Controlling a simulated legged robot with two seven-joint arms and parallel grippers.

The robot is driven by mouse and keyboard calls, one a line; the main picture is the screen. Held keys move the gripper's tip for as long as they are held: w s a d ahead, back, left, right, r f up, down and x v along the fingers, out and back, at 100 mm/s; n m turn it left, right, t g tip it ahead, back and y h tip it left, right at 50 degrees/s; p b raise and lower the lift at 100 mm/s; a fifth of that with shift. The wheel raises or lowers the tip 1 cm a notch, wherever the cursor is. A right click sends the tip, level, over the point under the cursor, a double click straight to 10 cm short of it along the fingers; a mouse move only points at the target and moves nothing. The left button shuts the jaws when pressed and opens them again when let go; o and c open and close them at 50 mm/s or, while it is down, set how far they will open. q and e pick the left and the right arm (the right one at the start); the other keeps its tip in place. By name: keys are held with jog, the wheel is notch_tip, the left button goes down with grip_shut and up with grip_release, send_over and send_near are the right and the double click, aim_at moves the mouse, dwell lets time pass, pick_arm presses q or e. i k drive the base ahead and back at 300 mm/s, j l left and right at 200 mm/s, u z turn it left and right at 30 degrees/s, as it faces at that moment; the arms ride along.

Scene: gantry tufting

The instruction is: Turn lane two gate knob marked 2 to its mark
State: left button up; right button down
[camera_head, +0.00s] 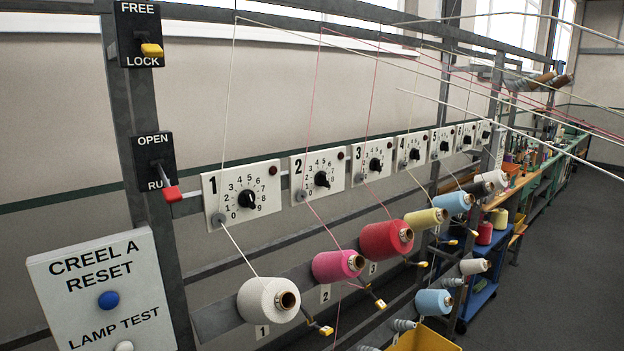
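The gate knob marked 2 (321,179) is a black knob on a white plate (335,188) with a numbered dial and a large black 2 at its upper left. A small dark red-brown lamp (341,155) sits at the plate's upper right corner and looks unlit. I cannot tell exactly which number the knob points to, and I cannot make out a separate mark on the dial. Neither of my grippers shows in the head view, and nothing touches the knob.
The lane 1 plate (262,206) is left of it and the lane 3 plate (358,178) right. A FREE/LOCK lever (152,50), a red-handled OPEN/RUN lever (172,194) and a CREEL A box (75,290) stand left. Yarn cones (338,265) and taut threads lie in front.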

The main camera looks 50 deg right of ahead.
aim_at(321, 179)
jog(key=z, duration=1.75)
